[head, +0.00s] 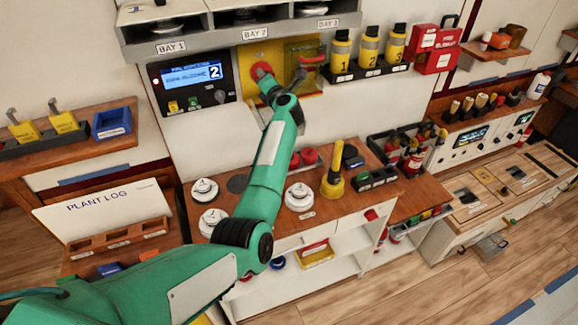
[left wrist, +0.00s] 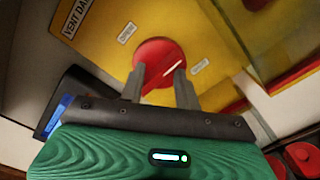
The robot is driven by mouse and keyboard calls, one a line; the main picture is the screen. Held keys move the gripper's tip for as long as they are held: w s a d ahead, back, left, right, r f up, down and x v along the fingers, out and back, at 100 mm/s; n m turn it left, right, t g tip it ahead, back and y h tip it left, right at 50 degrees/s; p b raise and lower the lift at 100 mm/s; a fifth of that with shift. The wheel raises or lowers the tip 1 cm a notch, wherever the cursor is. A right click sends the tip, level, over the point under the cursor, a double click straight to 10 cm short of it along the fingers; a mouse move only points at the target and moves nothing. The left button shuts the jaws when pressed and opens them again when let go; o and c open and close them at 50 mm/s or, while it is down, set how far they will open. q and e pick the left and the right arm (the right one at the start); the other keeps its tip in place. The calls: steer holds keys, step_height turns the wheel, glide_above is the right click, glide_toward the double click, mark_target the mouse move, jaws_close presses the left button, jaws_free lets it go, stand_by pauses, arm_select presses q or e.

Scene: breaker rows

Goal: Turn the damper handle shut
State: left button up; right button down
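The damper handle is a red round hub with a bar (left wrist: 160,55) on a yellow panel (left wrist: 100,25) marked "VENT DA…". In the head view the red hub (head: 262,70) shows at the wall, just beyond my left gripper (head: 284,90). In the left wrist view my left gripper (left wrist: 160,82) has its two fingers apart, one on each side of the lower part of the red hub. A red strip shows between and beside the fingers. Contact cannot be told. Two small white labels (left wrist: 127,33) sit around the hub, too blurred to read surely. My right gripper is not in view.
A clear yellowish cover (head: 305,50) with a red part stands right beside the handle. A display panel (head: 193,83) is to the left, and numbered yellow bottles (head: 369,48) are to the right. Below is a wooden bench (head: 330,208) with white dials and a yellow tool.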

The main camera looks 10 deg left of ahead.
arm_select(q)
steer(key=n+b, duration=0.1)
steer(key=n, duration=0.1)
steer(key=n+b, duration=0.3)
steer(key=n, duration=0.1)
steer(key=shift+f+b, duration=0.25)
steer(key=shift+b, duration=0.15)
steer(key=shift+r+n+b, duration=0.15)
steer(key=shift+n+b, duration=0.4)
steer(key=shift+n, duration=0.45)
steer(key=n, duration=0.3)
steer(key=shift+r+b, duration=0.1)
steer(key=shift+b, duration=0.2)
steer(key=s+d+m+t+h+b, duration=0.2)
steer(key=s+d+m+t, duration=0.3)
steer(key=s, duration=0.5)
steer(key=s+d+m+t+h+b, duration=0.1)
steer(key=s+d+m+t+b, duration=0.2)
steer(key=s+m, duration=0.5)
steer(key=s+d+f+m+h, duration=0.5)
steer(key=s+f+m+h, duration=0.2)
steer(key=m+h, duration=0.6)
steer(key=shift+s+d+f+m+g, duration=0.15)
steer(key=shift+s+f+m+g, duration=0.15)
steer(key=shift+s+m, duration=0.6)
steer(key=shift+w, duration=0.25)
